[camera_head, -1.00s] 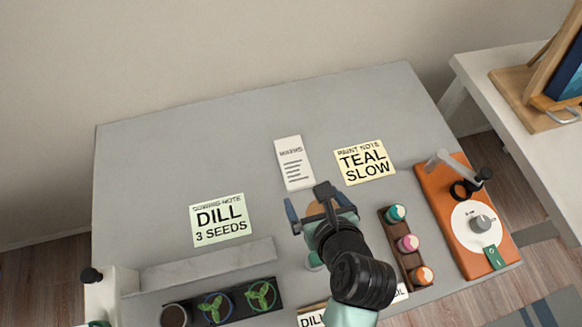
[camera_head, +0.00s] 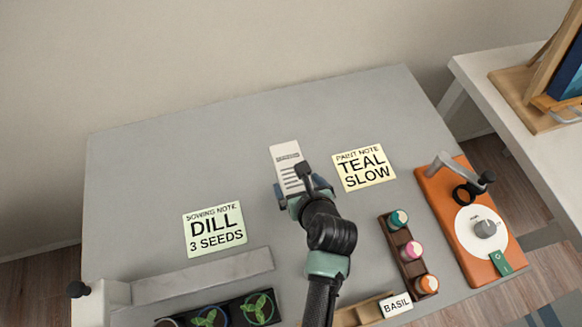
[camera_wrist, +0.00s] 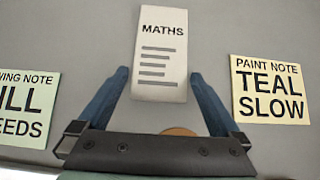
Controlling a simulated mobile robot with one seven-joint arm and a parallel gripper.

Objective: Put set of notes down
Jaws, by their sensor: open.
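The set of notes, a white slip headed MATHS with several grey lines, lies flat on the grey desk between two note cards; it shows in the head view (camera_head: 286,157) and in the wrist view (camera_wrist: 161,55). My gripper (camera_head: 305,190) is over the near end of the notes in the head view and hides part of it. In the wrist view my gripper (camera_wrist: 158,78) has its two blue fingers spread, one on each side of the slip's lower end, with gaps between. It is open and holds nothing. Whether the fingertips touch the desk I cannot tell.
A yellow TEAL SLOW card (camera_head: 364,167) lies right of the notes, a pale green DILL card (camera_head: 215,229) left. A rack of paint pots (camera_head: 408,255) and an orange machine (camera_head: 465,215) stand at right, seedlings (camera_head: 258,308) at front left. The desk's back (camera_head: 200,150) is clear.

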